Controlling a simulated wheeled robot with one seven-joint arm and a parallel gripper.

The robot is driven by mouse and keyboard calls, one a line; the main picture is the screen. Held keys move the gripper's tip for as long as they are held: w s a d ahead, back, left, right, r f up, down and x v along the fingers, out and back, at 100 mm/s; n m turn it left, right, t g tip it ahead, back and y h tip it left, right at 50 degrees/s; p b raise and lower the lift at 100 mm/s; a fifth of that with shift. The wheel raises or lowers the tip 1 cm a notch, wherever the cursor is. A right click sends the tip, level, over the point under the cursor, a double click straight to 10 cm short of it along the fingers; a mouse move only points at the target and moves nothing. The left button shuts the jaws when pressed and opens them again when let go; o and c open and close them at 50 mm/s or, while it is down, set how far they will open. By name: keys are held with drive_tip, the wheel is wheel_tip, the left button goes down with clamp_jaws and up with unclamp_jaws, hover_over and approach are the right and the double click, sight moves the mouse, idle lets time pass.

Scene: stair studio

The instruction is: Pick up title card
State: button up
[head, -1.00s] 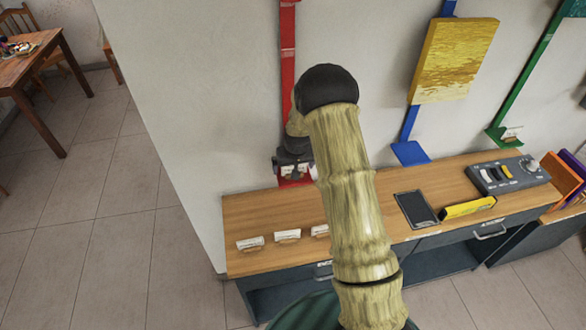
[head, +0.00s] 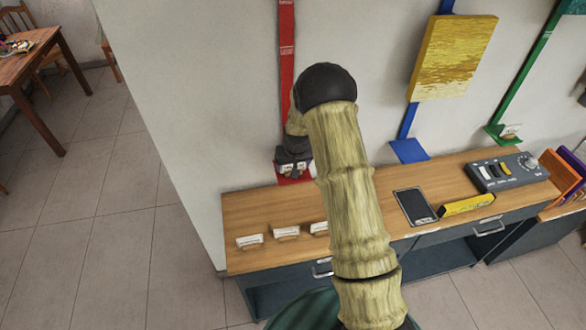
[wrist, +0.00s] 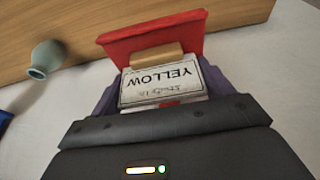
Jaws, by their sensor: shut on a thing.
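A white title card (wrist: 158,86) reading "YELLOW" shows upside down in the wrist view, with a tan wooden piece (wrist: 157,56) at its far edge. My gripper (wrist: 162,92) is shut on it, with a dark purple finger on each side. The card is at the red ledge (wrist: 150,36); I cannot tell whether it rests on it or is just clear. In the head view my gripper (head: 293,168) is at the foot of the red strip (head: 287,60) on the wall, and my arm hides part of the scene.
Below is a wooden-topped desk (head: 250,205) with white cards (head: 286,233) in a row, a dark tablet (head: 415,206), a yellow object (head: 467,204) and a control box (head: 505,173). A yellow panel (head: 452,57) hangs above a blue ledge (head: 409,151). A green ledge (head: 505,135) holds another card.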

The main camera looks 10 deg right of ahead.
wheel_tip(320, 180, up, 10)
drive_tip(key=b, duration=0.3)
idle(0.3)
idle(1.1)
